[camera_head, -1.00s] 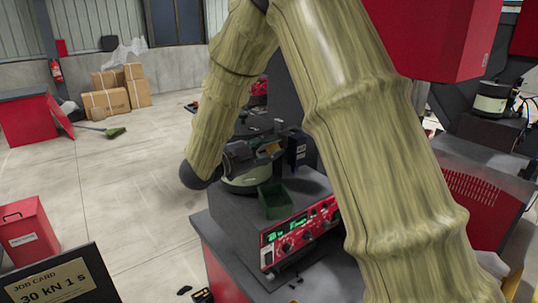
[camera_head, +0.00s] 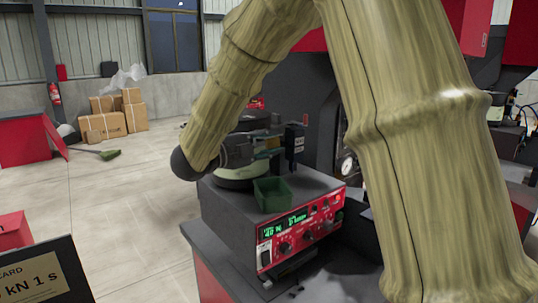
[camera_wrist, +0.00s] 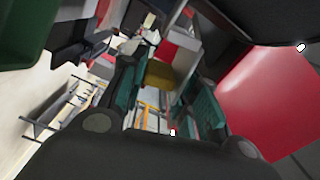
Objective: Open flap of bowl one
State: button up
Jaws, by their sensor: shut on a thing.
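Bowl one (camera_head: 230,182) appears to be the round feeder bowl with a pale rim on top of the dark machine in the head view. My arm hides much of it. My gripper (camera_head: 264,150) is at the bowl's upper right side. In the wrist view my gripper (camera_wrist: 162,70) has its two teal-padded fingers on either side of a small olive-yellow plate (camera_wrist: 160,75), which looks like the flap. It is shut on this plate. The exact contact and how far the flap is open cannot be told.
A green bin (camera_head: 272,194) sits just in front of the bowl, above a red control panel (camera_head: 300,232). A dark upright block (camera_head: 294,140) stands right of the gripper. A job card (camera_head: 35,280) is at lower left.

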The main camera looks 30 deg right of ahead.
jog(key=shift+s+f+m+b, duration=0.1)
jog(key=shift+f+m+b, duration=0.5)
jog(key=shift+b, duration=0.65)
jog(key=shift+r, duration=0.15)
jog(key=o, duration=0.9)
jog(key=shift+r, duration=0.1)
jog(key=a, duration=0.8)
jog(key=s+a, duration=0.1)
jog(key=a, duration=0.3)
